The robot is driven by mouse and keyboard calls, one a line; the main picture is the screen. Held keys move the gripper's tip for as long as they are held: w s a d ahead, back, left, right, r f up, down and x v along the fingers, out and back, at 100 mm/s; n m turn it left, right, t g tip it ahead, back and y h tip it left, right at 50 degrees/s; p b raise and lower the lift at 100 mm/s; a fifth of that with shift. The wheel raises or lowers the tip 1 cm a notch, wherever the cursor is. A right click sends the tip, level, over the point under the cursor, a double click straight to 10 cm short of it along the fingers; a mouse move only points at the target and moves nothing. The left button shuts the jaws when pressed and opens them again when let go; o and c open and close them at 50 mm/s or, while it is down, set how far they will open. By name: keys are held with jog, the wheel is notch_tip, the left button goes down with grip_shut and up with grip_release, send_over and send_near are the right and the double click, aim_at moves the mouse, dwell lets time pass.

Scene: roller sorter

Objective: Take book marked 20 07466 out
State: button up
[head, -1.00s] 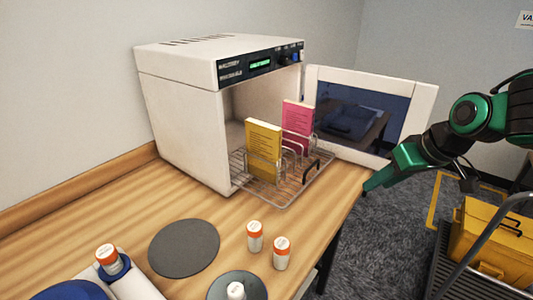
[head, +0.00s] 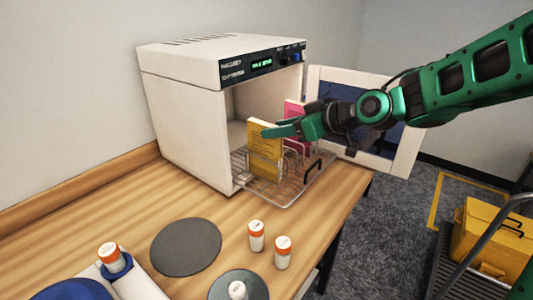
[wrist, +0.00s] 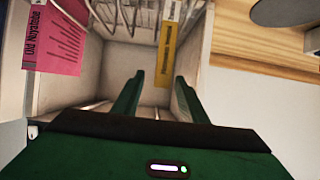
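A yellow book (head: 264,152) stands upright in a wire rack (head: 285,200) at the mouth of the open white cabinet. A pink book (head: 295,114) stands behind it, partly hidden by my arm. The number 20 07466 is not readable on either. My gripper (head: 278,130) is at the upper right edge of the yellow book. In the wrist view, its two fingers (wrist: 157,85) are apart, and the yellow book (wrist: 170,45) shows ahead, its near end between the tips. I cannot tell whether they touch it. The pink book (wrist: 54,42) is at the left.
The cabinet (head: 185,110) has its door (head: 407,160) swung open to the right, behind my arm. Orange-capped bottles (head: 257,236) and a dark round mat (head: 186,246) are on the wooden counter. A yellow case (head: 490,240) sits on a cart at right.

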aim_at(265, 152)
jog(key=x, duration=0.5)
jog(key=shift+a, duration=0.1)
jog(key=shift+c, duration=0.3)
grip_shut()
